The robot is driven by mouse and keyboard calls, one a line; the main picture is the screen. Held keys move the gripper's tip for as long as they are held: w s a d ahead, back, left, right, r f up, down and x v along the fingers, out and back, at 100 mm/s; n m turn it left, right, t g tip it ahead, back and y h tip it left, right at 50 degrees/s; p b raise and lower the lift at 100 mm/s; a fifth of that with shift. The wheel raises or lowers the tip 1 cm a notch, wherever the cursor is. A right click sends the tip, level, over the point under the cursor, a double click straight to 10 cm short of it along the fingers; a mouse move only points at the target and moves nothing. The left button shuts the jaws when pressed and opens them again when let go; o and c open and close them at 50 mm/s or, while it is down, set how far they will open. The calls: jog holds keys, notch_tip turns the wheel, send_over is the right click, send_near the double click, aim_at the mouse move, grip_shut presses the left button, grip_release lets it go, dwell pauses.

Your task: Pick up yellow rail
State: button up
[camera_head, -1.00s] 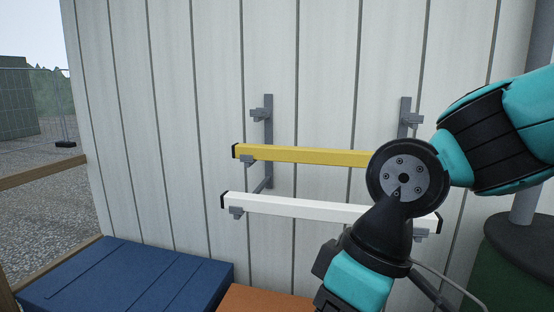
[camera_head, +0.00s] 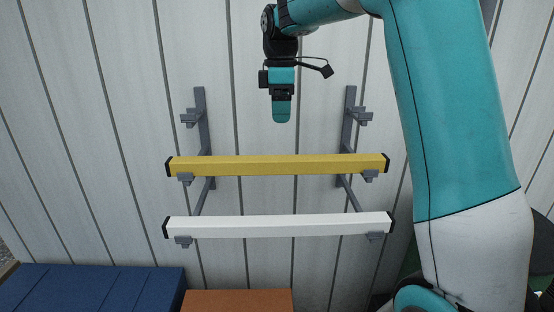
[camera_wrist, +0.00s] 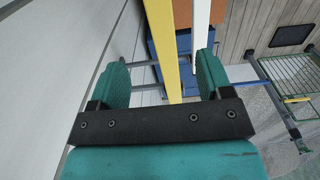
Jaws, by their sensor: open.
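The yellow rail (camera_head: 275,165) has black end caps and lies level across two grey wall brackets in the head view. The white rail (camera_head: 280,225) rests on bracket arms below it. My gripper (camera_head: 281,115) is above the middle of the yellow rail, pointing down and apart from it. In the wrist view my gripper (camera_wrist: 160,82) is open, with a teal finger on each side. The yellow rail (camera_wrist: 163,35) runs between the fingers in that picture, and the white rail (camera_wrist: 200,25) shows to its right. Nothing is held.
The brackets (camera_head: 202,130) have empty upper arms above the yellow rail. A panelled wall (camera_head: 90,140) stands close behind the rails. A blue box (camera_head: 90,288) and an orange box (camera_head: 238,300) are low at the left and middle. The wrist view shows a green cage (camera_wrist: 290,78).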

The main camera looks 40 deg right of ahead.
aim_at(279, 157)
notch_tip(279, 157, down, 8)
jog(key=shift+f+p, duration=0.2)
jog(key=shift+p, duration=0.55)
jog(key=shift+w+a+f+p, duration=0.1)
jog(key=shift+f+p, duration=0.5)
jog(key=shift+f, duration=0.7)
jog(key=shift+a+f+p, duration=0.1)
jog(key=shift+f+p, duration=0.45)
jog(key=shift+f, duration=0.75)
jog(key=c, duration=1.3)
jog(key=shift+c, duration=0.2)
jog(key=shift+r, duration=0.1)
notch_tip(279, 157, up, 20)
jog(key=b, duration=0.3)
